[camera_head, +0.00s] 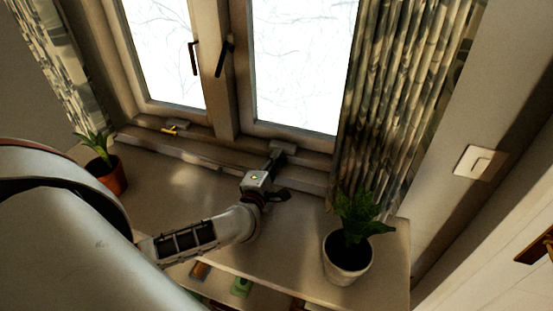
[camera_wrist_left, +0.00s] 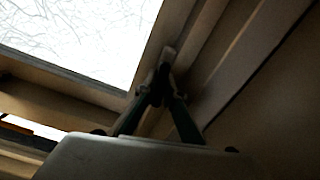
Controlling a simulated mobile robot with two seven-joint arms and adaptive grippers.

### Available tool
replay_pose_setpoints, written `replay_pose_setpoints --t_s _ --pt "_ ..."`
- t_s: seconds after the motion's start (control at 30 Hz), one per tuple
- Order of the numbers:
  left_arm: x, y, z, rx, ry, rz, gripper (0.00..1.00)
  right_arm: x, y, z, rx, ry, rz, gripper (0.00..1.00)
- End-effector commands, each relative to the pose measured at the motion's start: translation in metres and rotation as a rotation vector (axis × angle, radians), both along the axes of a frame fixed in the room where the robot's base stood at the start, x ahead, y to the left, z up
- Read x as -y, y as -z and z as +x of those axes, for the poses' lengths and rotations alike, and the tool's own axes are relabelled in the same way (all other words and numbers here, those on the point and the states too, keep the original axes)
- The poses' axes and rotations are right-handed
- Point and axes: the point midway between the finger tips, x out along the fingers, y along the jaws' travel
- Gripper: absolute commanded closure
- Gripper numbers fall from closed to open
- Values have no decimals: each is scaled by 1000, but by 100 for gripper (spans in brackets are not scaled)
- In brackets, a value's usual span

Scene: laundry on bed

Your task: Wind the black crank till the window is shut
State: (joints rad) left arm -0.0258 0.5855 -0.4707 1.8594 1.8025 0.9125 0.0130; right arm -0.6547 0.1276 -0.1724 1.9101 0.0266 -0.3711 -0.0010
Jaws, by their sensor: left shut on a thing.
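The window has two sashes, a left one (camera_head: 160,50) and a right one (camera_head: 300,65). The black crank (camera_head: 277,155) is low on the frame below the right sash, mostly hidden by my gripper. My left gripper (camera_head: 272,166) reaches it from the front, over the sill. In the left wrist view its two dark fingers (camera_wrist_left: 160,92) close together on the crank (camera_wrist_left: 168,54), beside the corner of the bright pane. I cannot tell from these views how far the right sash stands from its frame. My right gripper is not in view.
A potted plant (camera_head: 348,255) stands at the right of the sill shelf (camera_head: 185,190), another (camera_head: 108,172) at the left. A brass-coloured crank (camera_head: 172,130) is under the left sash. A patterned curtain (camera_head: 385,100) hangs right. Dark handles (camera_head: 222,60) are on the sashes.

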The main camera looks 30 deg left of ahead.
Motion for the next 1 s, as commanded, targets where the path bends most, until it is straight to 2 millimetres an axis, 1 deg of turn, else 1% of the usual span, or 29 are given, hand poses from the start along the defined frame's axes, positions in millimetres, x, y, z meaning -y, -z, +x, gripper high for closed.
replay_pose_setpoints --t_s 0.2,0.4,0.97,1.0 --pt "0 0 0 -30 0 126 100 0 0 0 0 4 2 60" --pt "0 0 0 -47 1 195 100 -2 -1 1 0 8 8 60" --pt "0 0 0 -54 1 227 100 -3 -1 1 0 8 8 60" --pt "0 0 0 -54 1 227 89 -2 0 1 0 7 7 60"
